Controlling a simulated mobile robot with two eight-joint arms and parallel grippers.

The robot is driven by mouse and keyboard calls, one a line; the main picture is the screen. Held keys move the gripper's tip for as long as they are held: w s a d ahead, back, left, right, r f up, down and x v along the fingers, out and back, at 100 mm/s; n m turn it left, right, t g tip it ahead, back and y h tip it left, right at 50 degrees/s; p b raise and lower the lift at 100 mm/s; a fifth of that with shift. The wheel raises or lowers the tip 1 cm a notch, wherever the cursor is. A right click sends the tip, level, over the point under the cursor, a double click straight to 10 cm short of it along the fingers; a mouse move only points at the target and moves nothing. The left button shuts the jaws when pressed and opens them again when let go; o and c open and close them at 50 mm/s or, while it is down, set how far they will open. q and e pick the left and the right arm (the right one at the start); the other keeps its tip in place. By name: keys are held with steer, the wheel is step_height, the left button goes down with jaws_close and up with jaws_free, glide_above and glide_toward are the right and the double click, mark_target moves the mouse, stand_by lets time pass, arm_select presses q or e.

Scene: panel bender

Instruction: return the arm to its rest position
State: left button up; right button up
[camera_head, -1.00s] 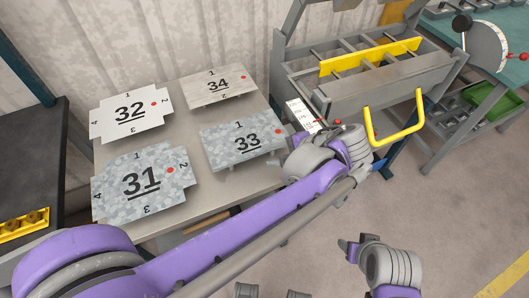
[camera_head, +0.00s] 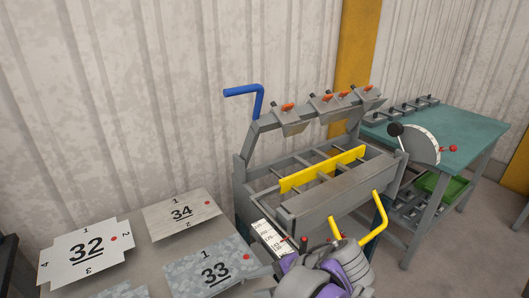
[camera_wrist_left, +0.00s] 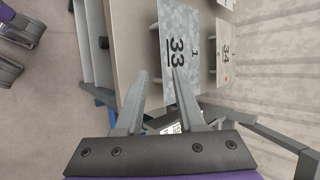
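My left arm (camera_head: 325,275) shows its grey and purple wrist end at the bottom of the head view, in front of the panel bender (camera_head: 335,195). Its fingers are hard to make out there. In the left wrist view my left gripper (camera_wrist_left: 160,76) has its two grey fingers spread with a gap and nothing between them. Panel 33 (camera_wrist_left: 180,50) lies beyond the fingertips in that view. In the head view panel 33 (camera_head: 210,272) lies on the table left of the wrist. My right gripper cannot be made out.
Panels 32 (camera_head: 88,250) and 34 (camera_head: 180,213) lie on the grey table. The bender has a yellow bar (camera_head: 322,169), a yellow handle (camera_head: 375,225) and a blue lever (camera_head: 245,92). A teal-topped bench (camera_head: 460,140) stands at the right.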

arm_select(q)
steer(key=s+a+f+n+h+p, duration=0.3)
steer(key=s+a, duration=0.3)
steer(key=a, duration=0.2)
steer(key=s+a+f+n+t+h+p, duration=0.1)
steer(key=s+a+f+n+h+p, duration=0.2)
steer(key=a, duration=0.5)
steer(key=shift+s+a+f+n+t+h, duration=0.15)
steer(key=shift+s+f+n+t+h, duration=0.25)
steer(key=shift+s+n+h, duration=1.05)
steer(key=shift+s+n+y, duration=0.15)
steer(key=shift+n+y, duration=0.1)
